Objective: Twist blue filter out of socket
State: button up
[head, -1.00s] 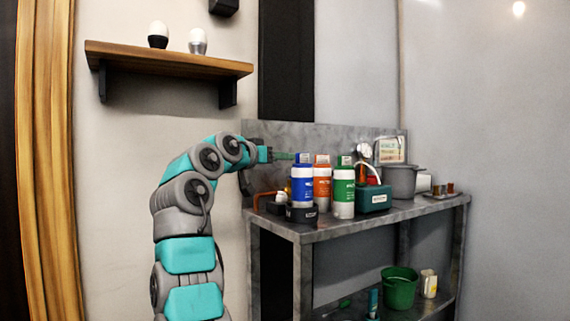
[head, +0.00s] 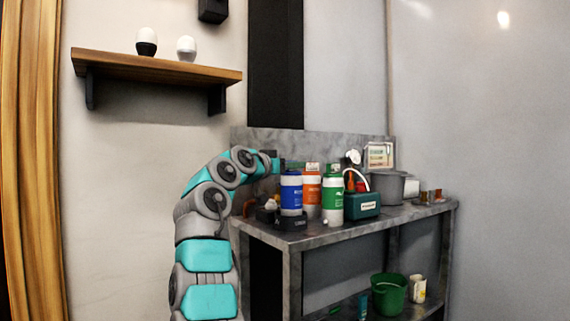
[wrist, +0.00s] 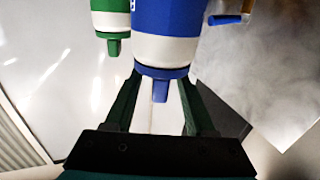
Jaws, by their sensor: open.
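The blue filter (head: 291,195) stands upright on the shelf top, its foot in a low dark socket base (head: 293,221). In the wrist view the blue filter (wrist: 168,50) shows its white band and its blue cap with a narrow tab. My gripper (wrist: 159,78) is open, with one finger on each side of that tab. The fingers look apart from it, with nothing held. In the head view my gripper (head: 280,163) is just above the blue filter, and its fingertips are hard to make out.
An orange filter (head: 312,192) and a green filter (head: 333,198) stand close on the right. The green one also shows in the wrist view (wrist: 112,17). A teal box (head: 364,206) and a grey bucket (head: 387,188) stand further right. A back panel (head: 260,143) rises behind.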

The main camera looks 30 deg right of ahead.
jog(key=shift+d, duration=0.2)
jog(key=shift+w, duration=0.1)
grip_shut()
dwell(1.2)
dwell(0.4)
